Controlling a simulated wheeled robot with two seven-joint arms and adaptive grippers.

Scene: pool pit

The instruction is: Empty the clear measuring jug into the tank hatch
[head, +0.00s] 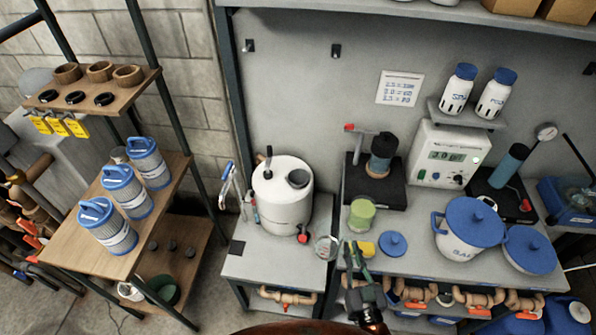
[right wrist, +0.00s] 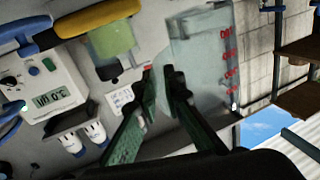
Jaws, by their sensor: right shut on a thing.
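The clear measuring jug (head: 326,247) shows in the head view just left of my right gripper (head: 355,254), at the front between the tank stand and the bench. In the right wrist view the jug (right wrist: 203,62) has red markings and sits beside the fingertips of my right gripper (right wrist: 161,74). The right gripper is shut on the jug; the held part is mostly hidden by the fingers. The white tank (head: 281,208) stands to the upper left of the jug, with a dark round open hatch (head: 298,178) on top. My left gripper is not in view.
A red-handled valve (head: 303,238) is at the tank's front. Filter cartridges (head: 127,192) stand on the left shelf.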

